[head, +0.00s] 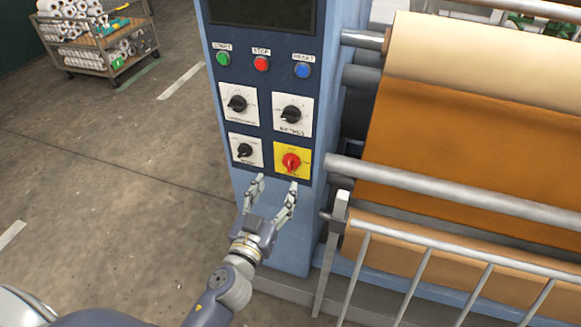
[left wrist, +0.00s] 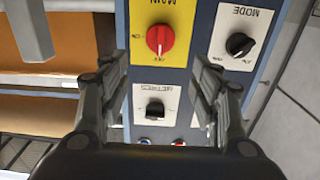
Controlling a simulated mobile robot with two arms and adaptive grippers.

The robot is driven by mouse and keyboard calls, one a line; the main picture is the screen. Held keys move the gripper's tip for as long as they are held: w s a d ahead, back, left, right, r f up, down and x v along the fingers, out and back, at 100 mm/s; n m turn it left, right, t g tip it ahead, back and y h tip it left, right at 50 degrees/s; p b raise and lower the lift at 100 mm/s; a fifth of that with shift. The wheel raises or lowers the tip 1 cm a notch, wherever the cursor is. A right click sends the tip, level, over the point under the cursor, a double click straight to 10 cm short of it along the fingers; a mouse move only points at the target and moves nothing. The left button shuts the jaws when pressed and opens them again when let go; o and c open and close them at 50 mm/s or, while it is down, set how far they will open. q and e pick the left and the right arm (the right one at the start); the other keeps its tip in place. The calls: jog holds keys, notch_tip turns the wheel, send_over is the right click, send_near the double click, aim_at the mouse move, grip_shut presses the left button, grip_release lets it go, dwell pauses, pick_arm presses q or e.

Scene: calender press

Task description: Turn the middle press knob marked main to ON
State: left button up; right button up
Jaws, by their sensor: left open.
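The main knob (head: 291,163) is red and sits on a yellow plate (head: 280,172) at the lower right of the press's control panel. In the left wrist view the panel appears upside down, and the red knob (left wrist: 160,39) stands under the word MAIN. Its ridge runs in line with the lower mark, which looks like OFF; the ON mark is at its left. My left gripper (head: 278,184) is open and empty, just below the main and mode knobs, its fingers pointing at the panel. My right gripper is not in view.
The black mode knob (head: 244,151) is left of the main knob, and the black metres knob (head: 291,114) is above it. Another black knob (head: 237,104) and green, red and blue buttons sit higher. Rollers and a metal rail (head: 450,190) stand close at right. Open floor lies left.

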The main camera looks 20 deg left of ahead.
aim_at(289, 162)
pick_arm(q)
jog(key=w+p, duration=0.2)
jog(key=w, duration=0.6)
jog(key=shift+w+d+r, duration=0.1)
jog(key=shift+w+d, duration=0.05)
jog(key=shift+w, duration=0.6)
jog(key=c, duration=1)
